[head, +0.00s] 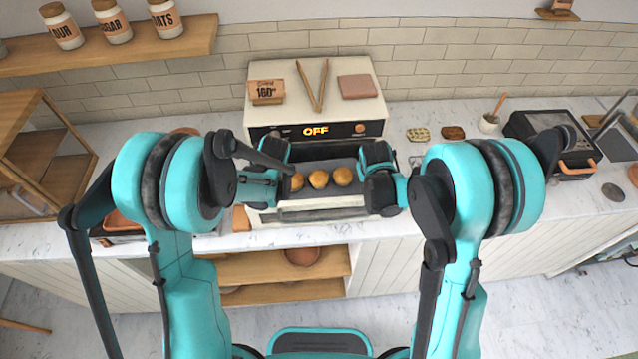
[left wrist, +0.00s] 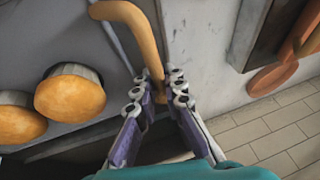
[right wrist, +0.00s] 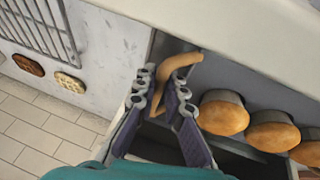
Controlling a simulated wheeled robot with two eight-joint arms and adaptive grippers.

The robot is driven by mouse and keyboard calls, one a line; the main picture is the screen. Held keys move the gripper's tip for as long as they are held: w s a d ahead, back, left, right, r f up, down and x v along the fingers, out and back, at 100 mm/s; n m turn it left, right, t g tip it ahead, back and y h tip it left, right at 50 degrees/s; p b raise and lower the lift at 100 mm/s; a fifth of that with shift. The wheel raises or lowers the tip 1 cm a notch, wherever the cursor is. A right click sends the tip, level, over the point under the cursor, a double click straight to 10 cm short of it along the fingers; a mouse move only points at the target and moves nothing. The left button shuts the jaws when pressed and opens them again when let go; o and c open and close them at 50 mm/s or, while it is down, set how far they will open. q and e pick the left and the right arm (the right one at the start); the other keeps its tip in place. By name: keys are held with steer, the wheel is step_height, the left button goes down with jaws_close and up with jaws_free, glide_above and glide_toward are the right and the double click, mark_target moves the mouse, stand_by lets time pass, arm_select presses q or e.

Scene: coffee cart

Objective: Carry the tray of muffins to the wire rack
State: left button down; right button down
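Several golden muffins (head: 318,179) in dark cups sit in the dark tray in front of the oven (head: 270,135); they also show in the left wrist view (left wrist: 70,98) and the right wrist view (right wrist: 223,115). My left gripper (left wrist: 158,84) has its fingers closed around the tray's tan left handle (left wrist: 133,18). My right gripper (right wrist: 160,82) has its fingers closed around the tan right handle (right wrist: 184,64). Both handles are hidden in the head view.
Two cookie-like pieces (head: 419,134) (head: 453,132) lie on the counter to the right. A dark grill-like appliance (head: 540,130) stands beyond them. A wooden case (head: 40,150) stands at left. Tongs (head: 312,88) and a sign (head: 266,92) rest on the oven.

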arm_select(q)
steer(key=shift+r, duration=0.15)
arm_select(e)
steer(key=shift+r, duration=0.15)
